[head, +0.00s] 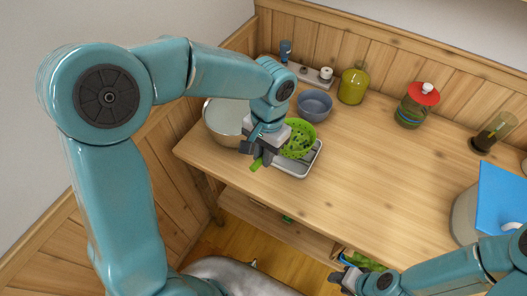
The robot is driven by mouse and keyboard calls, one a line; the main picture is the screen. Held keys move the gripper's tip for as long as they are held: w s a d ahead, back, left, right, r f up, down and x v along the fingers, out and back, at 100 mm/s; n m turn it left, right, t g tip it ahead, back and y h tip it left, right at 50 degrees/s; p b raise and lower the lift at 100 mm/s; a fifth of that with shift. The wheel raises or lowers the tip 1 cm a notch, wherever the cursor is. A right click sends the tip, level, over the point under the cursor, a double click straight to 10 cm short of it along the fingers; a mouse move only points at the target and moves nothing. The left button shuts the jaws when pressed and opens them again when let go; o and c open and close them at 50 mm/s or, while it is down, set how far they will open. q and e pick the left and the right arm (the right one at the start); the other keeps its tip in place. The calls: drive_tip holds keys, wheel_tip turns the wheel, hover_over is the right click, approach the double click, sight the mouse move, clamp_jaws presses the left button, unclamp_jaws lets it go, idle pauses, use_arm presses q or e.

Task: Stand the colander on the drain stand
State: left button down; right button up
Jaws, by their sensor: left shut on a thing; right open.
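The green colander (301,137) is a bowl with dark holes, in the head view near the left end of the table. My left gripper (257,153) is shut on the colander, at its green handle on the bowl's left side. A pale grey tray-like stand, apparently the drain stand (303,169), lies under the colander. The colander and gripper hide part of it. I cannot tell whether the colander touches the stand. My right gripper (343,277) is open, low at the bottom of the view, in front of the table's front edge.
A metal pot (222,121) stands left of the colander and a grey-blue bowl (314,105) behind it. A green jar (353,86), a red-lidded jar (416,104) and a tapped glass (493,132) stand further back. A blue board (502,198) is right. The table middle is clear.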

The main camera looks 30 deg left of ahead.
use_arm(q)
drive_tip(key=c, duration=1)
unclamp_jaws()
drive_tip(key=shift+r, duration=0.15)
drive_tip(key=shift+w+d+r+p, duration=0.1)
drive_tip(key=shift+w+r+p, duration=0.05)
drive_tip(key=shift+r+p, duration=1.1)
drive_tip(key=shift+w+a+r+p, duration=0.1)
drive_tip(key=shift+w+r+p, duration=0.1)
drive_tip(key=shift+r+p, duration=1)
drive_tip(key=shift+w+d+r+p, duration=0.1)
drive_tip(key=shift+w+r+p, duration=0.05)
drive_tip(key=shift+r+p, duration=1.05)
drive_tip(key=shift+r, duration=0.2)
drive_tip(key=shift+w+r+b, duration=0.1)
drive_tip(key=shift+r+b, duration=0.2)
drive_tip(key=shift+r, duration=0.1)
drive_tip(key=r, duration=0.5)
drive_tip(key=w+r, duration=0.1)
drive_tip(key=r, duration=0.9)
drive_tip(key=shift+w+d+r, duration=0.15)
drive_tip(key=shift+w+r, duration=0.05)
drive_tip(key=shift+w, duration=0.15)
